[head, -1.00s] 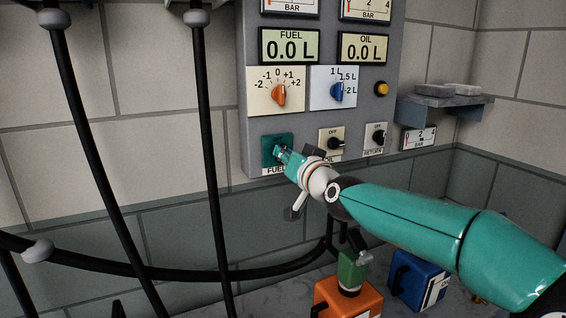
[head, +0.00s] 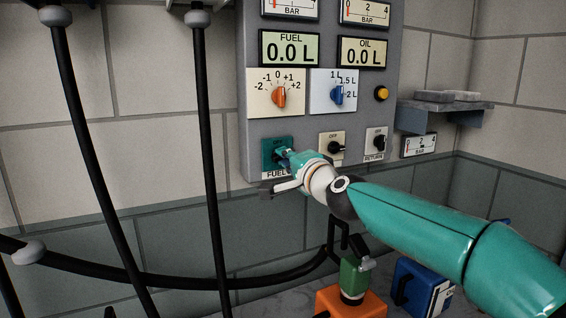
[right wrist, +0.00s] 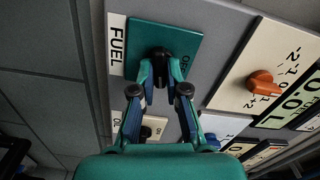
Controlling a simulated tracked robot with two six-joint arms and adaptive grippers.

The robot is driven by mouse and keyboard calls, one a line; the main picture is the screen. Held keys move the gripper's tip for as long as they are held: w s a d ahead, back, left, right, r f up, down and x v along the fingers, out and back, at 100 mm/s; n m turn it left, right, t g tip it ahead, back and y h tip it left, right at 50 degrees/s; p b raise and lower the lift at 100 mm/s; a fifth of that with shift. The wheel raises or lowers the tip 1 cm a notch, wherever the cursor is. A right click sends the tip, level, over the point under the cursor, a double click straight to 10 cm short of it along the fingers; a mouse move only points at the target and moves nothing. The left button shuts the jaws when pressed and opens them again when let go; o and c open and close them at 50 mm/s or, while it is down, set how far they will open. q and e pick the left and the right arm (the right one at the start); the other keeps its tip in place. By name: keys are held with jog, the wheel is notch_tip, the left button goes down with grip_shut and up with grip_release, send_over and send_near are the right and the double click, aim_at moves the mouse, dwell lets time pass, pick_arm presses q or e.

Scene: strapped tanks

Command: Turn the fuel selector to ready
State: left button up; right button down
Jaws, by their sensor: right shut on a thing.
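The fuel selector is a black knob on a teal square plate (head: 273,143) at the lower left of the grey panel, above a FUEL label. In the right wrist view the black knob (right wrist: 161,56) shows between my fingertips, with the teal plate (right wrist: 186,44) and part of its OFF marking behind it. My right gripper (head: 284,155) reaches the selector from the right; it also shows in the right wrist view (right wrist: 161,76), its fingers closed on the knob. The gripper hides most of the knob in the head view, so I cannot tell its setting. My left gripper is out of view.
An orange knob (head: 279,96) and a blue knob (head: 337,95) sit above. Two black selectors (head: 334,148) (head: 378,142) are to the right. Black hoses (head: 206,150) hang at left. An orange can (head: 350,304) and a blue can (head: 421,288) stand below.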

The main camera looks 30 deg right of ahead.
jog(key=shift+d+f+m, duration=0.1)
jog(key=shift+f+m, duration=0.15)
jog(key=shift+m, duration=1.15)
jog(key=c, duration=1.2)
grip_release()
jog(key=shift+d, duration=0.1)
jog(key=shift+r, duration=0.1)
jog(key=s, duration=0.8)
jog(key=s+a, duration=0.1)
jog(key=s, duration=0.3)
